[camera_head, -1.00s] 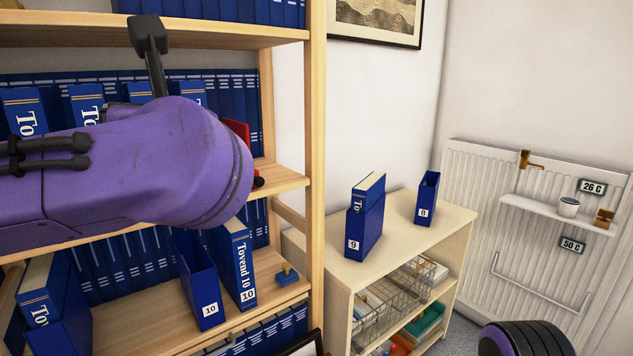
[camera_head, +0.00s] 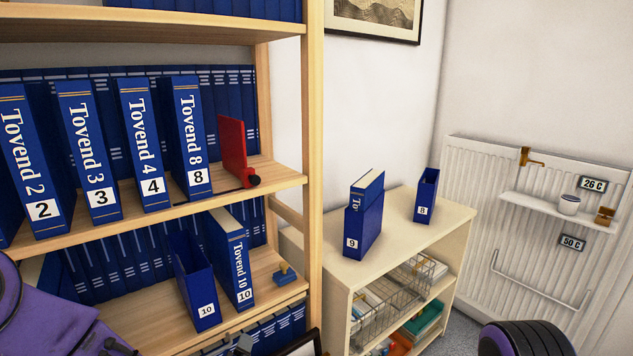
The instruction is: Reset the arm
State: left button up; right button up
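My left arm (camera_head: 55,325) shows as a purple link at the lower left corner, in front of the lower shelf. A small grey part at the bottom edge may belong to its gripper, but the fingers cannot be made out. My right gripper is out of view; only a dark rounded part of my own (camera_head: 525,340) shows at the lower right. Blue books Tovend 2 (camera_head: 28,160), Tovend 3 (camera_head: 88,150), Tovend 4 (camera_head: 145,145) and Tovend 8 (camera_head: 190,135) stand on the middle shelf beside a red bookend (camera_head: 232,150).
Tovend 10 (camera_head: 230,260) stands beside an empty blue holder 10 (camera_head: 195,285) on the lower shelf. On the low cabinet (camera_head: 400,225), holder 9 (camera_head: 362,230) contains a book and holder 8 (camera_head: 427,195) is empty. The wooden upright (camera_head: 314,200) borders the bookcase. A radiator (camera_head: 470,180) is at right.

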pick_arm(q)
jog(key=s+a+f+m+g, duration=0.3)
jog(key=s+a+f+g, duration=0.15)
jog(key=s+f, duration=0.7)
jog(key=s+a+f+m+g, duration=0.1)
jog(key=s+a+f, duration=0.2)
jog(key=s, duration=0.3)
jog(key=s+a+f+m+g+y, duration=0.1)
jog(key=s+a+f+g, duration=0.1)
jog(key=s+f, duration=0.3)
jog(key=s+a+f+m+g+y, duration=0.1)
jog(key=s+a+f+g, duration=0.1)
jog(key=s+a+f, duration=0.2)
jog(key=s, duration=0.3)
jog(key=shift+s, duration=0.35)
